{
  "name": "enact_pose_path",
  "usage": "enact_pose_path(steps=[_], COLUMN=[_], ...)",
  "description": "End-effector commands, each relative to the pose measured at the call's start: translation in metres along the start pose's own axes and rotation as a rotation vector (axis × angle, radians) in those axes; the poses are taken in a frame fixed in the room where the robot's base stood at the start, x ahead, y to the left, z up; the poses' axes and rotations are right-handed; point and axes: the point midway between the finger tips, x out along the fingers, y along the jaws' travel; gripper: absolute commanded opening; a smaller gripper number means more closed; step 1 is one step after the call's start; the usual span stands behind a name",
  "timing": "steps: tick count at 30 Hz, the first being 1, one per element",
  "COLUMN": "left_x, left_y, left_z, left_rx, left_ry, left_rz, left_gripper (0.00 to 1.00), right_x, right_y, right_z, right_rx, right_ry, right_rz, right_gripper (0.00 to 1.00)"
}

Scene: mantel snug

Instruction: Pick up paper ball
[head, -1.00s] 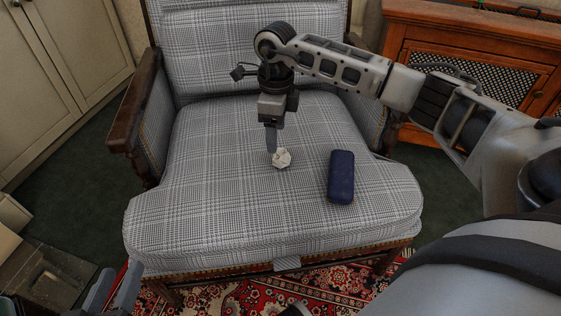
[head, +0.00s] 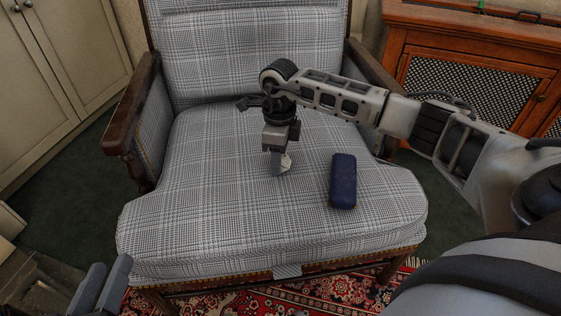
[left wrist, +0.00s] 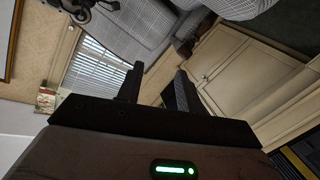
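The crumpled white paper ball (head: 286,162) is on the plaid chair seat (head: 215,215), partly hidden by my right gripper. My right gripper (head: 278,164) points down at the ball, its visible finger overlapping the ball's left side. I see the fingers nearly edge-on, so I cannot tell whether they are open or touch the ball. My left gripper (head: 102,285) is at the lower left, in front of the chair and away from the ball. In the left wrist view its two fingers (left wrist: 158,88) stand apart with nothing between them.
A dark blue case (head: 342,181) lies on the seat to the right of the ball. Wooden armrests (head: 134,100) flank the seat. A wooden cabinet (head: 480,65) stands at the right and pale cupboard doors (head: 60,60) at the left. The seat's left and front are clear.

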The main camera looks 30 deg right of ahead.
Motion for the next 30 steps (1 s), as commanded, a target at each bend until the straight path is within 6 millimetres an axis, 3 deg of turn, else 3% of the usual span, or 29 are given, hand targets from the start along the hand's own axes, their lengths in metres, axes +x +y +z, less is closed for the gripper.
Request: enact_pose_path(steps=[1, 2, 17, 24, 30], left_x=[0.000, 0.000, -0.001, -0.003, -0.006], left_y=[0.000, 0.000, -0.002, -0.003, -0.009], left_z=[0.000, 0.001, 0.006, 0.006, 0.012], left_rx=[0.001, 0.001, 0.006, 0.035, 0.110], left_ry=[-0.001, -0.002, -0.020, -0.045, -0.104], left_rz=[0.000, -0.001, -0.007, -0.028, -0.069], left_gripper=[0.36, 0.36, 0.36, 0.36, 0.36], right_x=[0.000, 0.000, -0.006, -0.036, -0.075], right_y=[0.000, 0.000, 0.000, 0.002, 0.031], right_z=[0.000, 0.000, 0.001, 0.001, 0.021], right_rx=[0.000, 0.000, -0.001, 0.000, -0.006], right_ry=[0.000, 0.000, -0.002, -0.003, -0.004], right_rz=[0.000, 0.000, -0.001, -0.002, -0.002], right_gripper=[0.27, 0.19, 0.18, 0.17, 0.17])
